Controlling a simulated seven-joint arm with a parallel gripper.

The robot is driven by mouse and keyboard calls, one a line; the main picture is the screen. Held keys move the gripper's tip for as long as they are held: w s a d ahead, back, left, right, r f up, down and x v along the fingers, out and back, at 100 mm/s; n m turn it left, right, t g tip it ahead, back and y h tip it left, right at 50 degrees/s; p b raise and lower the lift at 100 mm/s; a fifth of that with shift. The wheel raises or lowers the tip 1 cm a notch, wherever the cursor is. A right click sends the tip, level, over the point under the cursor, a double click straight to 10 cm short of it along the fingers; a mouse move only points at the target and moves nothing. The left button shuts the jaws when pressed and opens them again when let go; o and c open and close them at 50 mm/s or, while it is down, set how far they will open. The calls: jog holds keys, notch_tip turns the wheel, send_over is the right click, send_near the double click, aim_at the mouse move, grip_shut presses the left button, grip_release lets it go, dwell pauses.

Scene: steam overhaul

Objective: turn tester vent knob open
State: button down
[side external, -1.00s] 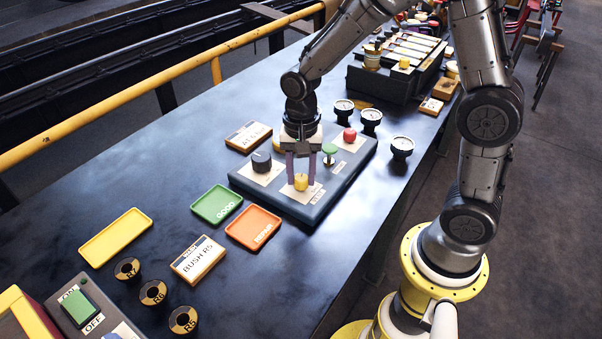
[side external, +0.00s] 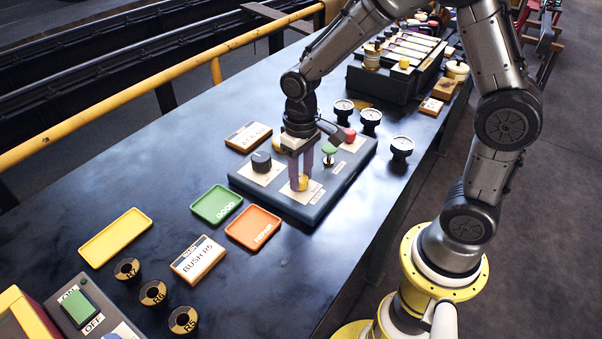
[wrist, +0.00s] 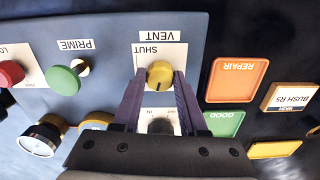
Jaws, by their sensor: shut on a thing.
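The yellow vent knob (side external: 299,184) sits on the pale plate at the front corner of the dark grey-blue tester panel (side external: 316,210). In the wrist view the knob (wrist: 160,73) lies between my fingertips, beside the words VENT and SHUT. My gripper (side external: 301,178) points down and is shut on the knob, one purple finger on either side. The fingers hide part of the knob in the side view. The plate's other lettering is partly hidden or too small to read.
A black knob (side external: 262,161), a green button (side external: 329,149) and a red button (side external: 349,135) stand close by on the panel. Gauges (side external: 402,147) line its right side. Green (side external: 211,220) and orange (side external: 232,236) trays lie in front.

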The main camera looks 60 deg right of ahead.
aim_at(301, 177)
jog(key=shift+r+n, duration=0.1)
jog(key=shift+n, duration=1.5)
jog(key=shift+c, duration=2.2)
grip_release()
notch_tip(301, 177, up, 14)
